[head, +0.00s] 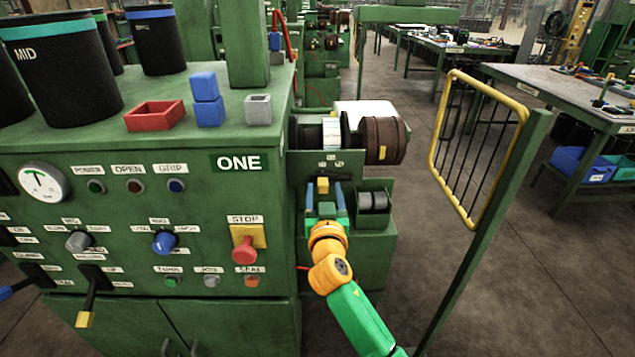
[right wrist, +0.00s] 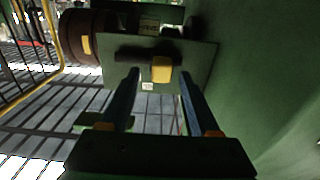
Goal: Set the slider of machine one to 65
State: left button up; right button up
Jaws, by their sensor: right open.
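Machine one is the green cabinet (head: 200,240) with the white-on-green ONE sign (head: 238,162). On its right side is a green slider plate (head: 352,160) with a yellow slider knob (head: 323,185). In the right wrist view the yellow knob (right wrist: 161,70) sits before a dark slot. My right gripper (head: 326,198) is open, its two blue fingers pointing at the plate. In the right wrist view the fingers (right wrist: 158,86) stand either side of the knob, with a gap on each side. Whether the tips reach its depth is unclear. The small plate labels are unreadable.
A dark roller (head: 384,140) sits just above and behind the plate. A small green box with grey rolls (head: 373,202) is close right of my gripper. A red stop button (head: 244,250) is on the cabinet front. A yellow-framed gate (head: 478,140) stands farther right.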

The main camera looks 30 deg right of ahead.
aim_at(324, 189)
jog(key=shift+x, duration=1.6)
jog(key=shift+a+f, duration=0.1)
jog(key=shift+f, duration=0.05)
grip_shut()
